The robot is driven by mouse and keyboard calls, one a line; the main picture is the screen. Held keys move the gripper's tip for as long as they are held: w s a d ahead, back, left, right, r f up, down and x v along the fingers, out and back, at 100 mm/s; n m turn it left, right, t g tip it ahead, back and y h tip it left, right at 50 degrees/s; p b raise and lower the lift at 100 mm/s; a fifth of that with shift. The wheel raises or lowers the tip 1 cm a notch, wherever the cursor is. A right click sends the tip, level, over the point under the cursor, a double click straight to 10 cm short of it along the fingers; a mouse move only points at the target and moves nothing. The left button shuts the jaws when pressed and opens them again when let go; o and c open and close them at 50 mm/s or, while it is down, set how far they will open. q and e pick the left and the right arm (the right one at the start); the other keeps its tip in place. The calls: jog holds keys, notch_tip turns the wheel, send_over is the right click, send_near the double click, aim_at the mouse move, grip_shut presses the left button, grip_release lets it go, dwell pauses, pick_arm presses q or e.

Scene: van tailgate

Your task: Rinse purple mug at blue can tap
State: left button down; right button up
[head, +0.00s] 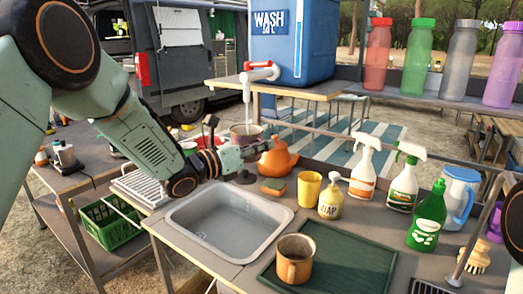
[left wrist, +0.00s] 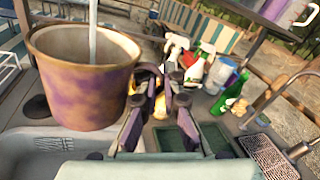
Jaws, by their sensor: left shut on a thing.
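The purple mug (head: 246,133) is mottled purple and tan and held upright below the red-and-white tap (head: 258,74) of the blue can (head: 308,40), which is marked WASH. In the left wrist view the mug (left wrist: 85,85) is large at the left, and a thin stream of water (left wrist: 93,30) falls into its open top. My left gripper (head: 245,152) is shut on the mug's handle, on the side toward the sink; its fingers also show in the left wrist view (left wrist: 158,90). The water level inside is hidden. My right gripper is not visible.
A grey sink (head: 228,222) lies below and in front of the mug. An orange kettle (head: 277,158), sponge (head: 273,186), yellow cup (head: 309,188) and soap bottle (head: 331,199) stand to the right. A brown mug (head: 295,258) stands on a green tray (head: 345,262).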

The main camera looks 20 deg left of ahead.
pick_arm(q)
jog(key=shift+d, duration=0.25)
dwell(0.4)
jog(key=shift+w+d+b, duration=0.15)
jog(key=shift+d+b, duration=0.2)
jog(key=shift+b, duration=0.15)
jog(key=shift+a, duration=0.3)
jog(key=shift+a, duration=0.35)
jog(key=s+b, duration=0.2)
jog(key=s, duration=0.6)
jog(key=shift+d, duration=0.45)
jog(key=shift+s, duration=0.1)
dwell(0.8)
jog(key=shift+s+r, duration=0.1)
